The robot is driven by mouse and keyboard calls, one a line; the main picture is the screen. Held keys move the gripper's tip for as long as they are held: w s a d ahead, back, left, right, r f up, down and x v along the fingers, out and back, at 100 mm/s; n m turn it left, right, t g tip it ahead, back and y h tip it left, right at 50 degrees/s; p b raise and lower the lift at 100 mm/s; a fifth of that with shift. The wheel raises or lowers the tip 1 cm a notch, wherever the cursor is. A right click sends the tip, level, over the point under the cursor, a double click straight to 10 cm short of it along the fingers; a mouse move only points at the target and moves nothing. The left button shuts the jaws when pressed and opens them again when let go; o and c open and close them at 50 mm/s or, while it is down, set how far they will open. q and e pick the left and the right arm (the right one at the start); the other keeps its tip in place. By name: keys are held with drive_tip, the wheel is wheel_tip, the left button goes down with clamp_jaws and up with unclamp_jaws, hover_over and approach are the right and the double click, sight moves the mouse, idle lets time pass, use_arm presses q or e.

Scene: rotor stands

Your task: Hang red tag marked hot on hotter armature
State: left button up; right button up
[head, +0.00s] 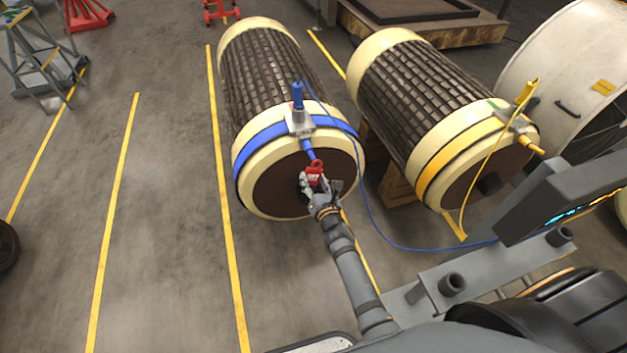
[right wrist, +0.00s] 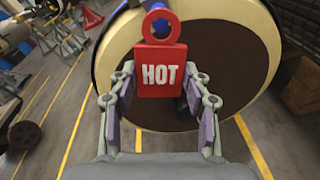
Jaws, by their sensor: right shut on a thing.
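The red tag marked HOT (head: 315,169) is held in my right gripper (head: 319,184), in front of the end face of the blue-banded armature (head: 270,75). In the right wrist view the tag (right wrist: 161,70) is upright between the shut fingers (right wrist: 160,88), ring on top. Blue shows through the ring; I cannot tell whether the ring is around the blue peg (head: 307,149) or only in front of it. The peg sticks out below a metal clamp (head: 299,123). The yellow-banded armature (head: 420,90) lies to the right, with a yellow peg (head: 531,144). My left gripper is not in view.
A blue cable (head: 365,205) and a yellow cable (head: 474,172) run from the clamps toward a dark display box (head: 565,200) at the right; its reading is not legible. A white drum (head: 560,60) stands far right.

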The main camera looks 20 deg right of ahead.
drive_tip(key=shift+w, duration=0.15)
drive_tip(key=shift+w+f, duration=0.15)
drive_tip(key=shift+w, duration=0.15)
drive_tip(key=shift+w+b, duration=0.25)
drive_tip(key=shift+b, duration=0.1)
idle(0.5)
drive_tip(key=shift+w+f, duration=0.1)
drive_tip(key=shift+w, duration=0.25)
drive_tip(key=shift+w, duration=0.1)
idle(0.4)
drive_tip(key=shift+w+a+f+b, duration=0.15)
drive_tip(key=shift+w+b, duration=0.2)
drive_tip(key=shift+w, duration=0.25)
drive_tip(key=shift+w+d+f+b, duration=0.15)
drive_tip(key=shift+w+b, duration=0.2)
drive_tip(key=shift+w, duration=0.25)
drive_tip(key=shift+a, duration=0.1)
drive_tip(key=shift+f, duration=0.2)
